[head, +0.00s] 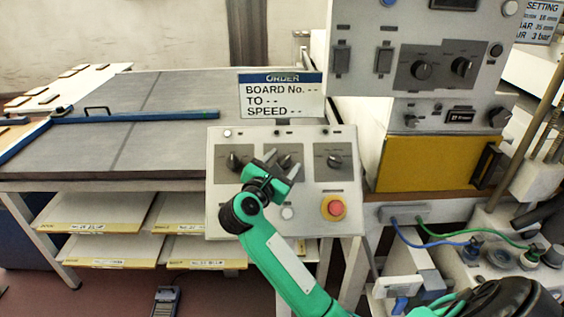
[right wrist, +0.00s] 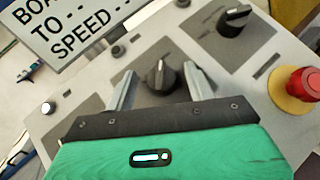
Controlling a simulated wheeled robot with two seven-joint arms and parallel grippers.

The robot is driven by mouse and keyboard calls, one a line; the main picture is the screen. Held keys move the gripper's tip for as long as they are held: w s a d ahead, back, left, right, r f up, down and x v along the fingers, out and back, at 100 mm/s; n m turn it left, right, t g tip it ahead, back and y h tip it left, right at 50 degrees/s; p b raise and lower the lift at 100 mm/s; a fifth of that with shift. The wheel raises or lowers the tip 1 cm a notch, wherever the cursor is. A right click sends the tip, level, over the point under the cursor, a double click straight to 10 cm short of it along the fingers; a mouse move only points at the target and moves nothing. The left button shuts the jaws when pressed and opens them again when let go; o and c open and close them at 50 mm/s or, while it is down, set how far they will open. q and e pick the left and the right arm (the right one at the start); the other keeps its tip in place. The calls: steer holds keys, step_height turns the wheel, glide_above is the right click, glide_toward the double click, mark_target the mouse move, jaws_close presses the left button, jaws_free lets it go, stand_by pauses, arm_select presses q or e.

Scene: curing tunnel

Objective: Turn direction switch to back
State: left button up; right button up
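A grey control panel (head: 221,209) carries three black rotary knobs in a row: a left knob (head: 235,161), a middle knob (head: 287,160) and a right knob (head: 334,160). Their labels are too small to read, so I cannot tell which one is the direction switch. My right gripper (head: 283,164) is at the middle knob. In the right wrist view its two fingers stand apart on either side of the middle knob (right wrist: 160,76), with gaps visible. The knob's pointer is roughly upright there. My left gripper is not in view.
A red emergency button (head: 333,208) on a yellow base sits at the panel's lower right. An order sign (head: 281,97) stands behind the panel. A taller control box (head: 420,60) is at the right, and a grey table (head: 150,110) at the left.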

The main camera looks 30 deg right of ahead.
steer(key=c, duration=1)
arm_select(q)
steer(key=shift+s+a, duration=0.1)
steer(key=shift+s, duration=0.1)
arm_select(e)
steer(key=shift+o, duration=0.2)
